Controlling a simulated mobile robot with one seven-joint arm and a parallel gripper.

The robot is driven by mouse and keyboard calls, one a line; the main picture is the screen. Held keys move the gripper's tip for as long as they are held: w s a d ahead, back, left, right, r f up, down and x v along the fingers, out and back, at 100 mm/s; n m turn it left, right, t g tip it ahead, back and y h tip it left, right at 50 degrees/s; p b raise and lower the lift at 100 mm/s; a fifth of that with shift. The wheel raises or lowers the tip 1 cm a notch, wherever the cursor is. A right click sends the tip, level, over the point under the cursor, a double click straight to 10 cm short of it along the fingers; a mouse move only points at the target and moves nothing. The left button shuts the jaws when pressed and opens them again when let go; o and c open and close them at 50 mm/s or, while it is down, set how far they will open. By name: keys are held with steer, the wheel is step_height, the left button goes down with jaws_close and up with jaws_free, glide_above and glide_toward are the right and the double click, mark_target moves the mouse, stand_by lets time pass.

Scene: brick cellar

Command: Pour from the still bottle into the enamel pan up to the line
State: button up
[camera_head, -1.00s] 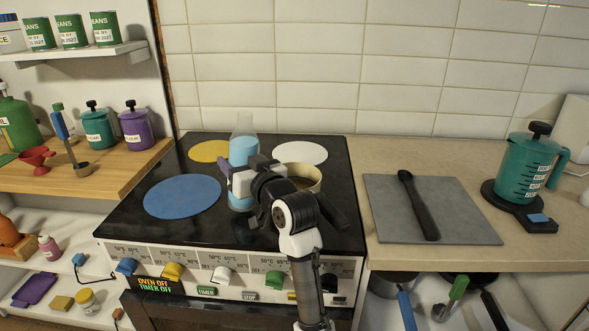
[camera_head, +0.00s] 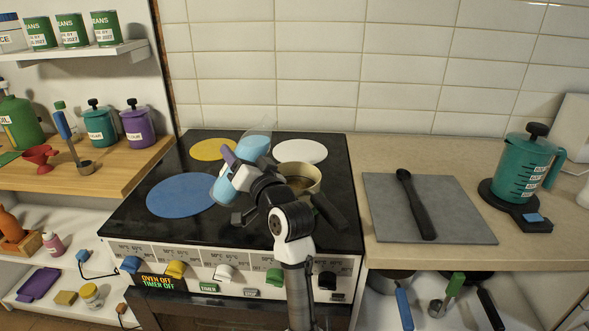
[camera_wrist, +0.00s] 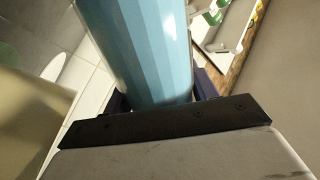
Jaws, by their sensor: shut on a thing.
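The still bottle (camera_head: 253,148), clear with light blue liquid, is tilted with its neck up and to the right, toward the pan. My gripper (camera_head: 232,168) is shut around the bottle's middle and holds it above the stove. In the wrist view the bottle (camera_wrist: 140,45) fills the space between the dark fingers. The enamel pan (camera_head: 312,172), cream with a dark handle, sits on the stove to the right of my gripper. Some of its inside shows; my wrist hides its left part. I cannot make out the line, or any stream of liquid.
The black stove top (camera_head: 160,222) has blue, yellow and white round plates. A grey board (camera_head: 390,205) with a black utensil lies on the counter at right. A teal jug (camera_head: 525,168) stands further right. A wooden shelf (camera_head: 130,165) with canisters is at left.

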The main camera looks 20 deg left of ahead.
steer(key=shift+s+a+f+m, duration=0.15)
steer(key=shift+m, duration=0.65)
steer(key=shift+f+m, duration=0.15)
steer(key=shift+m, duration=0.25)
steer(key=shift+s+a+f, duration=0.1)
steer(key=shift+a+f, duration=0.05)
steer(key=shift+f, duration=0.1)
steer(key=shift+s+a+f+m+t, duration=0.15)
steer(key=shift+f+m+t, duration=0.15)
steer(key=shift+f+m, duration=0.2)
steer(key=shift+s+a+f+m+t, duration=0.1)
steer(key=shift+f+m+t, duration=0.2)
steer(key=shift+f+m, duration=0.2)
steer(key=shift+s+a+f+m+t, duration=0.1)
steer(key=shift+a+f+m+t, duration=0.1)
steer(key=shift+m, duration=0.35)
steer(key=shift+s+a+f+m+t, duration=0.1)
steer(key=shift+f+m, duration=0.1)
steer(key=shift+m, duration=0.35)
steer(key=shift+s+a+r+m+t+h+p, duration=0.15)
steer(key=shift+r+m+t+h+p, duration=0.25)
steer(key=shift+m+p, duration=0.75)
steer(key=shift+w+d+r+m+t+p, duration=0.25)
steer(key=shift+w+d+m+p, duration=0.3)
steer(key=shift+m+p, duration=0.6)
stand_by(2.1)
